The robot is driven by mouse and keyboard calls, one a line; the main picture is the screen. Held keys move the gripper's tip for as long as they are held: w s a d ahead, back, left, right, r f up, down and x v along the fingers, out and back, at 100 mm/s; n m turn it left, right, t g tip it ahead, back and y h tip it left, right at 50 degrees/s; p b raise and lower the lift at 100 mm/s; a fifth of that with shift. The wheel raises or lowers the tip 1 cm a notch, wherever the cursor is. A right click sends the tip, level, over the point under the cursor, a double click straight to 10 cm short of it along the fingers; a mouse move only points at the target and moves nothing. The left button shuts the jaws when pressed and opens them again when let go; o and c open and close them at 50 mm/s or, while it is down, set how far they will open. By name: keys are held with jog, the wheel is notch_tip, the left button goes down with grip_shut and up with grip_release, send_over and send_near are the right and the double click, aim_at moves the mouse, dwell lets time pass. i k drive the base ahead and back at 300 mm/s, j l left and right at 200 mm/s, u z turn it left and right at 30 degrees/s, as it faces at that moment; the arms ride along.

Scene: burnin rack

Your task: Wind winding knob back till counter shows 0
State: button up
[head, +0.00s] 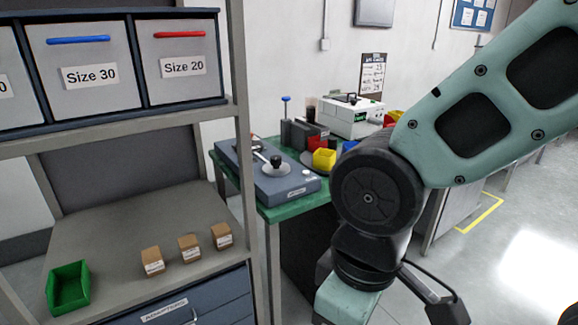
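A grey-blue box device (265,178) lies on the green-topped bench (290,208) in the head view. It carries a round pale dial with a black-knobbed lever (275,163), which may be the winding knob; I cannot tell for sure. Behind it stands a white machine (350,115) with a dark part on top. No counter digits can be read on either. My arm hangs in front of the bench's right part and hides some of it. My gripper's fingertips are below the picture's lower edge, well apart from the devices.
A shelf rack at left holds bins labelled Size 30 (90,78) and Size 20 (183,68), a green tray (69,288) and small brown boxes (189,247). The floor (510,240) at right is clear.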

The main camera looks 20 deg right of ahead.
aim_at(276, 168)
jog(key=i+j, duration=0.15)
jog(key=i, duration=0.4)
jog(key=i+j, duration=0.1)
jog(key=i, duration=0.45)
jog(key=i+l, duration=0.2)
